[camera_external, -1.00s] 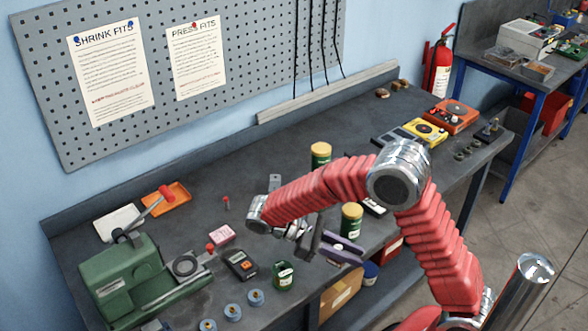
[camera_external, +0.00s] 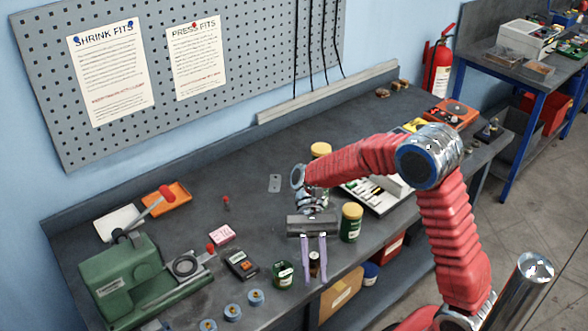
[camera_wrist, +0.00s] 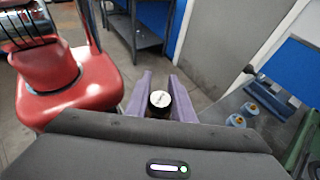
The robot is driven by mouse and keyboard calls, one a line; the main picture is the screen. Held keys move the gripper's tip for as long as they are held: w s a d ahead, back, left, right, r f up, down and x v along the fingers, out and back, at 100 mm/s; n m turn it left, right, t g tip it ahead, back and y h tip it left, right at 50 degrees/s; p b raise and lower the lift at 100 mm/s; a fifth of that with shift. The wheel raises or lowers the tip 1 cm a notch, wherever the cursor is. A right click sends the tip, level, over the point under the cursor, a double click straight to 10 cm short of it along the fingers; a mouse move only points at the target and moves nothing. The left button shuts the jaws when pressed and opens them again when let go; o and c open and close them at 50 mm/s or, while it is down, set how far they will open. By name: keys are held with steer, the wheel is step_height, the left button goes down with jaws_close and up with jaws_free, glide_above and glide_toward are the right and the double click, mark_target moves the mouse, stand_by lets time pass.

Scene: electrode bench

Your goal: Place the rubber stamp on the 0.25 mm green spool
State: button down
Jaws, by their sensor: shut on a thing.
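My gripper (camera_external: 315,262) has purple fingers shut on a small dark brown object, seemingly the rubber stamp (camera_external: 314,264). Its round, pale end with small marks faces the wrist camera (camera_wrist: 160,99). The fingers (camera_wrist: 158,97) lie on both sides of it. A dark green, round item with a pale label (camera_external: 283,274) stands just left of the gripper near the bench's front edge. It may be the green spool, but its size marking is too small to read. The held object is apart from it, to its right.
Several blue spools (camera_external: 256,297) stand at the front left, also in the wrist view (camera_wrist: 236,121). A yellow-lidded jar (camera_external: 351,222) stands right of the gripper. A black meter (camera_external: 241,263) and green machine (camera_external: 120,280) are left. Bare bench (camera_external: 255,215) lies behind the gripper.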

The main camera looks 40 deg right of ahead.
steer(key=w+a+r+m+t+y, duration=0.4)
steer(key=r+m+t, duration=0.1)
steer(key=m, duration=0.1)
step_height(320, 180, up, 6)
steer(key=m+t+y, duration=0.1)
steer(key=m+t, duration=0.4)
steer(key=t, duration=0.1)
glide_above(283, 275)
steer(key=w+a, duration=0.2)
steer(key=shift+s+a+f, duration=0.1)
steer(key=shift+a+f, duration=0.05)
steer(key=shift+f, duration=2.4)
step_height(283, 275, down, 6)
steer(key=shift+f, duration=0.1)
steer(key=shift+f, duration=1.9)
